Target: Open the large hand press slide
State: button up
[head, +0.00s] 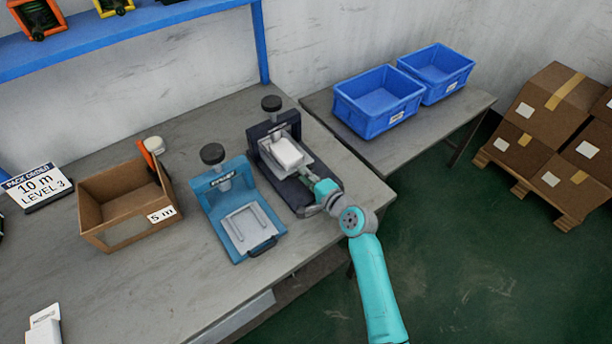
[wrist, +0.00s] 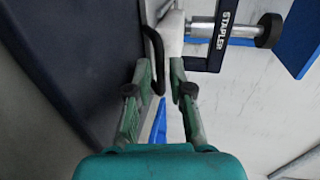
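The dark hand press (head: 268,130) stands at the right of the bench, with a black knob on top and a pale block (head: 287,153) on its slide area. In the wrist view its dark frame (wrist: 225,28) is lettered STAPLER, and a black looped handle (wrist: 155,45) reaches down between my fingers. My gripper (head: 308,176) is at the front of this press; in the wrist view its fingers (wrist: 161,75) are apart, one on each side of the handle, with a gap visible. Whether either finger touches the handle is unclear. My gripper hides part of the press front.
A blue hand press (head: 208,190) with a pale plate stands close on the left. A cardboard box (head: 110,225) is further left. Two blue crates (head: 372,117) sit on the side table. Stacked cartons (head: 545,115) are at the far right. The green floor is clear.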

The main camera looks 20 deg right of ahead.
grip_shut()
jog(key=v, duration=0.3)
jog(key=f+v, duration=0.1)
jog(key=v, duration=0.3)
jog(key=f+v, duration=0.1)
jog(key=v, duration=0.3)
jog(key=shift+s+d+f, duration=0.1)
jog(key=shift+s+f, duration=0.1)
jog(key=shift+s, duration=0.15)
grip_release()
